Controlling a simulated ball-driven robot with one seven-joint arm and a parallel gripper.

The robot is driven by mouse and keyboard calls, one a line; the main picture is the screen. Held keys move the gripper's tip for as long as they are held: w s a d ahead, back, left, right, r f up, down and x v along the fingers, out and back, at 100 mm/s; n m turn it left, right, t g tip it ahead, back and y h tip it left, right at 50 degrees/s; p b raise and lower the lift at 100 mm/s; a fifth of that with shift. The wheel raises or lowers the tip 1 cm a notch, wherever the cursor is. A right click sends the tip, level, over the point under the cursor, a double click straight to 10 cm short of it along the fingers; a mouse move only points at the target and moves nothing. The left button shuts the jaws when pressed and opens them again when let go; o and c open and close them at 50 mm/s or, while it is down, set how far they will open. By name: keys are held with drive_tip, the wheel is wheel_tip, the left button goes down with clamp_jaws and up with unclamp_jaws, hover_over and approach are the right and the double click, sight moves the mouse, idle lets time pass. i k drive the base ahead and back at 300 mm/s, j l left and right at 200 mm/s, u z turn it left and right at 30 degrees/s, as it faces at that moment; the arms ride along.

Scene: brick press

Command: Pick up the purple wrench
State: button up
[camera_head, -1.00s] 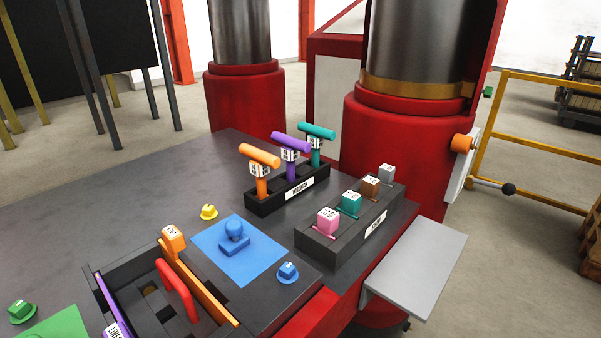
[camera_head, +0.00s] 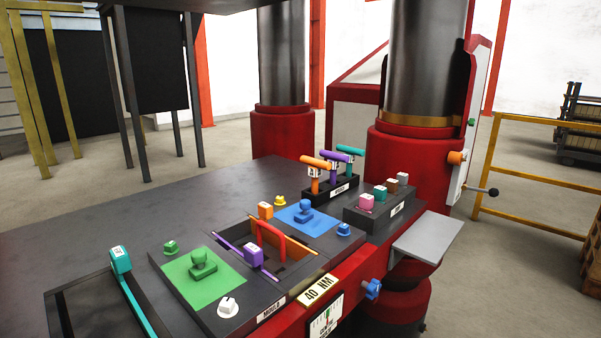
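A purple T-handled tool (camera_head: 333,172) that looks like the purple wrench stands upright in a black rack (camera_head: 331,190) on the dark table. Its crossbar is on top, with a white tag below. An orange T-handled tool (camera_head: 315,181) stands on its left and a teal one (camera_head: 346,153) on its right, close together. The rack hides its lower end. Another purple piece, a tagged block (camera_head: 253,254), sits at a recess nearer me, beside a purple bar. My gripper is not in view.
A second dark rack (camera_head: 382,218) with several coloured blocks stands right of the tool rack. Red press columns (camera_head: 414,145) rise behind. A blue pad (camera_head: 325,221), green pad (camera_head: 203,290) and red handle (camera_head: 270,234) lie nearer. The table's left part (camera_head: 110,228) is clear.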

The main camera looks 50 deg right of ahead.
sight(336, 159)
drive_tip(key=l, duration=0.4)
drive_tip(key=k+l+u, duration=0.1)
drive_tip(key=l, duration=0.3)
drive_tip(key=k+l, duration=0.1)
drive_tip(key=l, duration=0.35)
drive_tip(key=k+l+u, duration=0.1)
drive_tip(key=l, duration=0.7)
drive_tip(key=k+l, duration=0.1)
drive_tip(key=l, duration=0.35)
drive_tip(key=k+l, duration=0.1)
drive_tip(key=l, duration=0.35)
drive_tip(key=k+l, duration=0.1)
drive_tip(key=l, duration=0.3)
drive_tip(key=k+l, duration=0.1)
drive_tip(key=l, duration=0.35)
drive_tip(key=k+l, duration=0.15)
drive_tip(key=l, duration=0.3)
drive_tip(key=k+l, duration=0.1)
drive_tip(key=l, duration=0.35)
drive_tip(key=i+u, duration=0.05)
